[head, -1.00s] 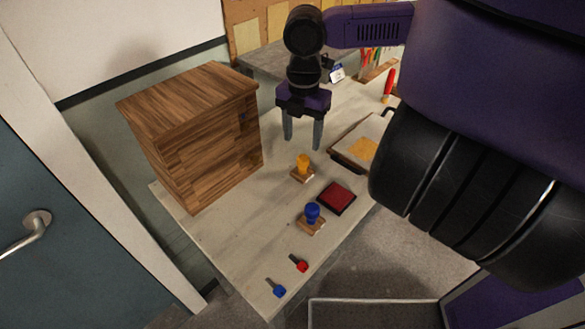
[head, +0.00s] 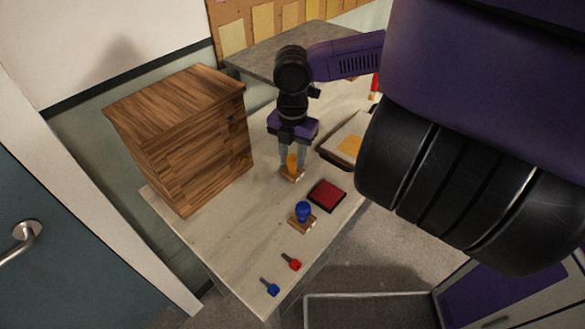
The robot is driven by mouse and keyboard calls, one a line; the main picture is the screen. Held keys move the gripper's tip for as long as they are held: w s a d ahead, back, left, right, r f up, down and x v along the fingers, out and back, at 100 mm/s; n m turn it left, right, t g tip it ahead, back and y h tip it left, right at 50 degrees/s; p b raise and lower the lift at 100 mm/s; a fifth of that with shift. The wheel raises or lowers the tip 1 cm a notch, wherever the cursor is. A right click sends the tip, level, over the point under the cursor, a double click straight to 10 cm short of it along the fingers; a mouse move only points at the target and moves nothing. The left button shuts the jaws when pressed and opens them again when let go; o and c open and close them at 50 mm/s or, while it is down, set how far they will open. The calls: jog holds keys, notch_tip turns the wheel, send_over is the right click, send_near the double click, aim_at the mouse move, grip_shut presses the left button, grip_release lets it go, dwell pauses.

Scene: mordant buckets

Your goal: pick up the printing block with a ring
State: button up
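Two printing blocks with wooden bases stand on the table (head: 235,221), one with an orange handle (head: 292,162) and one with a blue knob handle (head: 303,208). I cannot make out a ring on either one. My gripper (head: 293,158) points down over the orange-handled block, with its grey fingertips at the handle. The fingers partly hide the handle, and I cannot tell whether they are closed on it. The block's wooden base (head: 292,175) appears to rest on the table.
A dark red ink pad (head: 327,195) lies right of the blocks. A wooden cabinet (head: 180,135) stands close on the left. A tray (head: 345,138) lies to the right. A red-ended tool (head: 292,262) and a blue-ended one (head: 270,287) lie near the front edge.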

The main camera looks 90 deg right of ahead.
aim_at(293, 157)
grip_shut()
jog(key=shift+r, duration=0.1)
notch_tip(293, 157, up, 20)
dwell(0.5)
